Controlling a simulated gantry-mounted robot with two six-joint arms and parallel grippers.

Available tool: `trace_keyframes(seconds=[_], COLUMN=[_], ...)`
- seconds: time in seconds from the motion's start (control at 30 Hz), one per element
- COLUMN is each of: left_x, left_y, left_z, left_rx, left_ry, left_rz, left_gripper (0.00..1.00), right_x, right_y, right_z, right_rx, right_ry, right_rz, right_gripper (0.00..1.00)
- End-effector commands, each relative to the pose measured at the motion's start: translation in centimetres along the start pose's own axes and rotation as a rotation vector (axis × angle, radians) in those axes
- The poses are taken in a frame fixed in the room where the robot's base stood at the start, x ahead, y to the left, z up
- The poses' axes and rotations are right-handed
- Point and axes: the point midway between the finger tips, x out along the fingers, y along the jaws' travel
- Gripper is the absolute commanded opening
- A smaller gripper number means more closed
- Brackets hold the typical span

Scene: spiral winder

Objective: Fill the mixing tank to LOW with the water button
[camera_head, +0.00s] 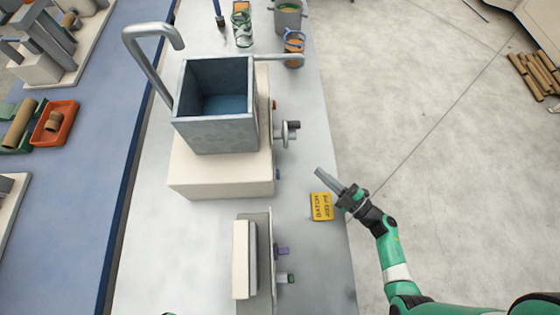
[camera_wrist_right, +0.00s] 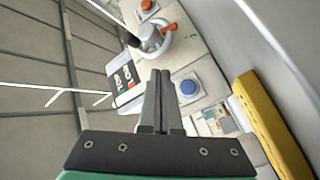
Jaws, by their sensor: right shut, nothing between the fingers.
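The grey open-topped mixing tank (camera_head: 218,133) stands on a pale base block (camera_head: 220,178). Its inside looks bluish at the bottom; I cannot read a level or a LOW mark. A blue button (camera_wrist_right: 188,87) sits on the base's side face, and shows small in the head view (camera_head: 278,174). My right gripper (camera_head: 320,173) is shut and empty, to the right of the blue button and apart from it. In the right wrist view its closed fingers (camera_wrist_right: 160,75) point towards the panel, just left of the blue button. My left gripper is out of view.
A valve wheel (camera_wrist_right: 155,37) and an orange-red button (camera_wrist_right: 147,5) are on the same face. A yellow batch box (camera_head: 321,207) lies beneath my right gripper. A panel (camera_head: 243,260) with purple and green knobs stands nearer. A bent pipe (camera_head: 150,65) rises beside the tank.

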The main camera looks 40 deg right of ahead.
Motion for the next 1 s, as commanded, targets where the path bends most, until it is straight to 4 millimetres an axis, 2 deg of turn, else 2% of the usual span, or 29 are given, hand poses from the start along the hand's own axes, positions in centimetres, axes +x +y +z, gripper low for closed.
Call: trace_keyframes(seconds=[0.27, 0.73, 1.0], left_x=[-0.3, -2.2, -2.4], left_y=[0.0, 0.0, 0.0], left_z=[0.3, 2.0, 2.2], left_rx=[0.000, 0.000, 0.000], left_ry=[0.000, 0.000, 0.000], left_rz=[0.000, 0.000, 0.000], left_gripper=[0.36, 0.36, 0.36], right_x=[0.9, 5.3, 6.2], right_y=[-0.7, -4.0, -4.4], right_z=[-0.6, -3.8, -4.5], right_rx=[-0.002, -0.003, -0.002], right_ry=[0.004, 0.006, 0.001], right_rz=[-0.002, 0.000, 0.001], right_gripper=[0.00, 0.00, 0.00])
